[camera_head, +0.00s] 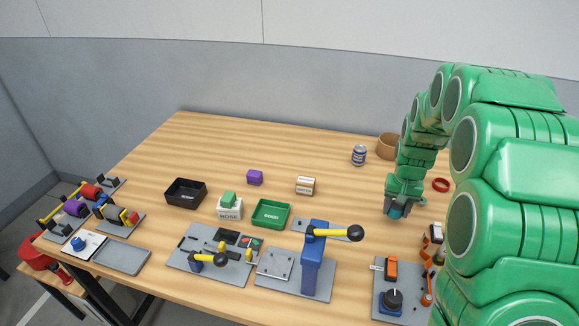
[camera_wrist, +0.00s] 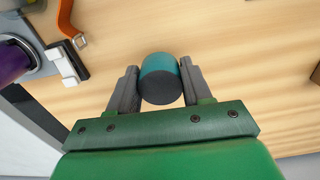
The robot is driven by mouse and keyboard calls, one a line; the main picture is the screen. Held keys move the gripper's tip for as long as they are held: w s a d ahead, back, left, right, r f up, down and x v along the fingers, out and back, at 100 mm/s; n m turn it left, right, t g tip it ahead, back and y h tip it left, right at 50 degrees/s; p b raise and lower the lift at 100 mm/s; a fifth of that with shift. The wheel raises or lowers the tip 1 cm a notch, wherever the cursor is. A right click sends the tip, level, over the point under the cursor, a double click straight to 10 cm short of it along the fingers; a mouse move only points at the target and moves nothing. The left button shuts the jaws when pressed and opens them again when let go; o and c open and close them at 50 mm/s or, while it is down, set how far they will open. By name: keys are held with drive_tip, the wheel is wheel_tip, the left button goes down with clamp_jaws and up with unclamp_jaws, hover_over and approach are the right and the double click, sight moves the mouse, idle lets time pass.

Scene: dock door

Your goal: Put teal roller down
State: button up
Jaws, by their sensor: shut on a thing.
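My gripper (camera_wrist: 160,88) is shut on the teal roller (camera_wrist: 160,73), a short cylinder with a teal side and a dark grey end face, seen between the two grey fingers in the wrist view. In the head view my gripper (camera_head: 399,205) points down over the right part of the wooden table (camera_head: 340,165). The teal roller (camera_head: 397,212) shows there as a small teal patch under the fingers. I cannot tell whether its lower end touches the table.
A can (camera_head: 359,155), a brown pot (camera_head: 387,146) and a red ring (camera_head: 440,185) lie near my arm. A blue press (camera_head: 314,262) with a yellow lever stands to the left. A black tray (camera_head: 186,193) and a green tray (camera_head: 270,214) are further left. The table's back middle is clear.

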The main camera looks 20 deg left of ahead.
drive_tip(key=s+a+r+m, duration=0.1)
drive_tip(key=s+a+r, duration=0.25)
drive_tip(key=a, duration=0.35)
drive_tip(key=s+a+r+m, duration=0.1)
drive_tip(key=s+a+r, duration=0.25)
drive_tip(key=a, duration=0.35)
drive_tip(key=s+a+r, duration=0.3)
drive_tip(key=s+a, duration=0.1)
drive_tip(key=a, duration=0.3)
hover_over(307, 203)
drive_tip(key=s, duration=0.1)
drive_tip(key=f, duration=0.9)
drive_tip(key=shift+d, duration=0.35)
drive_tip(key=shift+w+a+f, duration=0.25)
drive_tip(key=shift+w+f, duration=0.3)
drive_tip(key=shift+f, duration=1.65)
drive_tip(key=shift+f, duration=0.1)
drive_tip(key=o, duration=1.1)
drive_tip(key=shift+o, duration=0.2)
